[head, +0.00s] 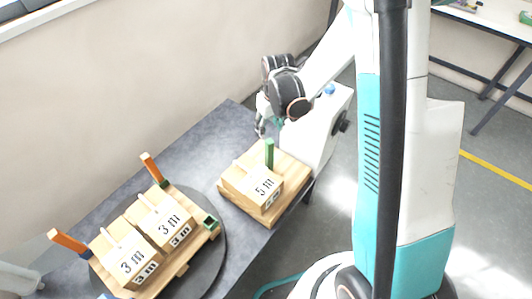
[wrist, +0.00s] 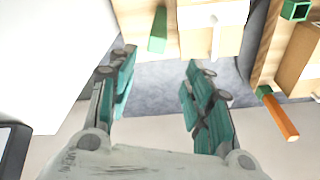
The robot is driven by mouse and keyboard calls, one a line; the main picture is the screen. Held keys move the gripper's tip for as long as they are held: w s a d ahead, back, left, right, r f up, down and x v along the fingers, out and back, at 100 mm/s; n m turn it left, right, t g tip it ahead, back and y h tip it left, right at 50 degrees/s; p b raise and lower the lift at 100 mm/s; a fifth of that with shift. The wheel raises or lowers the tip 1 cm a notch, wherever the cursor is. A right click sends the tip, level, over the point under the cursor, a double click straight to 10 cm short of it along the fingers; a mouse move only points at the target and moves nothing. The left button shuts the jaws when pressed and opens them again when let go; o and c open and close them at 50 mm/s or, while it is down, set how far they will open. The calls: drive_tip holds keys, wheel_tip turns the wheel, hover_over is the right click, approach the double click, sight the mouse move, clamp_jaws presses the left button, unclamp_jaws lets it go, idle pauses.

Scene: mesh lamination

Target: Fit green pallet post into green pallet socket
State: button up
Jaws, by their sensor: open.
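The green post (head: 269,153) stands upright on a small wooden pallet (head: 229,194), beside a box marked 5 m (head: 255,186). In the wrist view the green post (wrist: 158,30) shows ahead of my fingers, roughly between their lines. The green socket (head: 211,223) is a hollow square at the near right corner of a larger pallet (head: 183,262). It also shows in the wrist view (wrist: 295,10) at the top right. My gripper (wrist: 160,60) is open and empty, with its teal fingers apart. In the head view my gripper (head: 265,124) is just behind the post, partly hidden by my arm.
The larger pallet lies on a dark round plate (head: 214,262) on a grey table (head: 205,150). It carries two boxes marked 3 m (head: 167,224) (head: 129,258) and tilted orange posts (head: 152,168) (head: 68,241). A wall stands behind the table.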

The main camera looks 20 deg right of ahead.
sight(267, 141)
drive_tip(key=f+b, duration=0.1)
drive_tip(key=f, duration=0.2)
drive_tip(key=w+f+b, duration=0.1)
drive_tip(key=f, duration=0.2)
drive_tip(key=f+b, duration=0.1)
drive_tip(key=f, duration=0.2)
drive_tip(key=shift+w+a+f, duration=0.15)
drive_tip(key=shift+w+f, duration=0.05)
drive_tip(key=f+b, duration=0.2)
drive_tip(key=f, duration=0.1)
drive_tip(key=f+b, duration=0.1)
drive_tip(key=shift+d+f, duration=0.25)
drive_tip(key=shift+d, duration=0.05)
drive_tip(key=shift+w+f, duration=0.1)
drive_tip(key=shift+f, duration=0.3)
drive_tip(key=shift+r, duration=0.1)
clamp_jaws()
